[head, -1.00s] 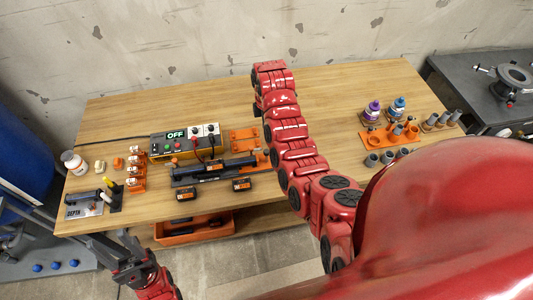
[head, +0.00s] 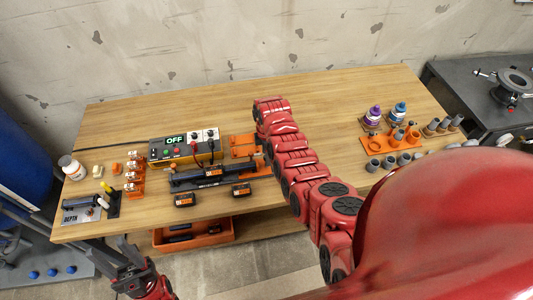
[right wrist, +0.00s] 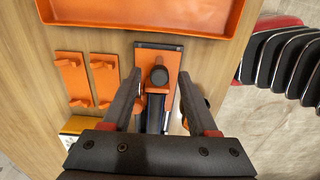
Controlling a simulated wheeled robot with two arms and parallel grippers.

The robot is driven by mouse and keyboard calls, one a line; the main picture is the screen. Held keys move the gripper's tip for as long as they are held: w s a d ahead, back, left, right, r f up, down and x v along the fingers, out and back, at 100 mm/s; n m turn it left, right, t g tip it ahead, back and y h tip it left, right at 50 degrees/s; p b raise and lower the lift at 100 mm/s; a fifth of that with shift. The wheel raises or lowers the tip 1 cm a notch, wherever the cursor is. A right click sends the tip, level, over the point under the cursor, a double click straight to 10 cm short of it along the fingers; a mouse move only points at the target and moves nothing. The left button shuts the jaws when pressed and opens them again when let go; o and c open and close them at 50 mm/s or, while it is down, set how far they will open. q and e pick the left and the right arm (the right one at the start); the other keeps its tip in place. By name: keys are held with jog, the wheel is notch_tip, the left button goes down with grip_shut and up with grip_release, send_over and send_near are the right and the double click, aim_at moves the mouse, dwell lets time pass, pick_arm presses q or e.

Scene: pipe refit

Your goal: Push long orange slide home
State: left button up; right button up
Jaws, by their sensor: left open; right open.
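The long fixture (head: 212,176), a dark rail on an orange base, lies near the table's front edge. In the right wrist view, its orange end plate (right wrist: 167,60) carries a black round knob (right wrist: 159,76). I take this to be the slide's end; the rest is hidden under the gripper. My right gripper (right wrist: 160,88) is open, its fingers on either side of the knob with gaps visible. Whether it touches anything is unclear. In the head view my right arm hides this gripper. My left gripper (head: 112,250) is open and empty off the table's front left edge.
An orange tray (right wrist: 150,24) lies beyond the plate in the right wrist view, with two hooked orange plates (right wrist: 72,78) to the left. A control box reading OFF (head: 175,140) stands behind the fixture. Two small dark blocks (head: 185,200) lie in front.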

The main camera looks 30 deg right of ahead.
grip_shut()
dwell(1.4)
